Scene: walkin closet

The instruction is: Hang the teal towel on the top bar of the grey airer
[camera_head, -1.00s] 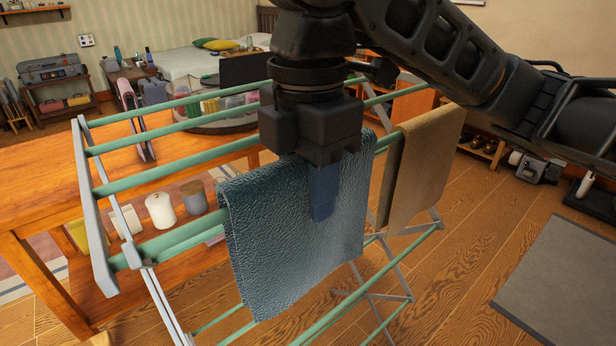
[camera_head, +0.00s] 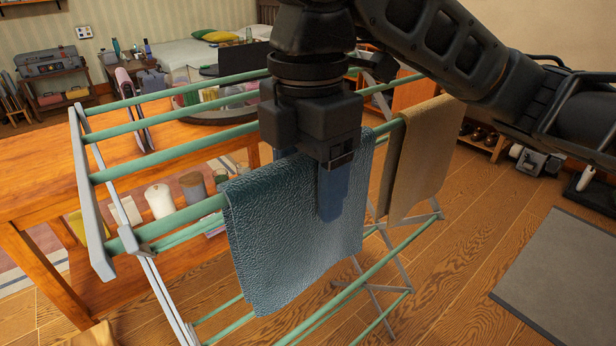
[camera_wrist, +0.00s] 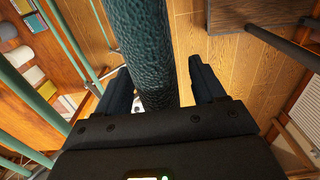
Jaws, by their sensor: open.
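The teal towel (camera_head: 280,240) is draped over the near upper green bar of the grey airer (camera_head: 88,195), with its long front side hanging down. My gripper (camera_head: 332,205) points down over the towel's top fold, with one dark blue finger in front of the cloth. In the wrist view, the towel (camera_wrist: 145,45) passes between the two parted fingers of my gripper (camera_wrist: 160,80). A gap shows between the cloth and the right finger; contact at the left finger is unclear. The towel's back side is mostly hidden in the head view.
A tan towel (camera_head: 420,165) hangs on the same bar, right of the teal one. A wooden table (camera_head: 45,215) with jars stands behind the airer. Open wooden floor and a grey mat (camera_head: 570,285) lie to the right.

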